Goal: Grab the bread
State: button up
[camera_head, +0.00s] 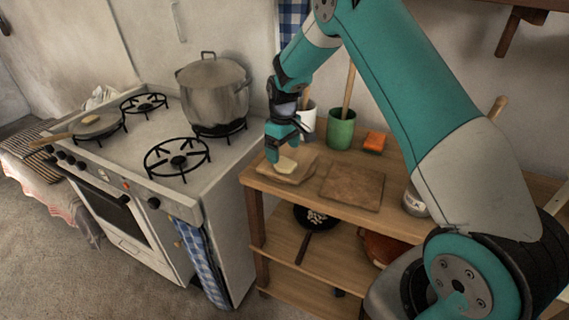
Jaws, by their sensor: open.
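A small pale yellow piece (287,165), which looks like the bread, lies on a small wooden board (302,176) at the left end of the wooden shelf unit's top. My gripper (284,146) is open and points down right above this piece, with one finger just left of it. The frame does not show clearly whether the fingers touch it. Another pale yellow piece (90,119) lies in a small pan (98,127) on the stove at the far left.
A brown square board (352,187) lies right of the small board. Behind stand a green cup (341,130), a white cup (306,118) and an orange block (375,142). The stove (133,164) with a large pot (213,92) is to the left. A can (414,203) stands at right.

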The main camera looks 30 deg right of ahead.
aim_at(284, 163)
jog(key=shift+s+f+p, duration=0.1)
jog(key=shift+f+p, duration=0.6)
jog(key=shift+f, duration=1.65)
jog(key=shift+c, duration=0.2)
jog(key=c, duration=1)
jog(key=shift+o, duration=0.2)
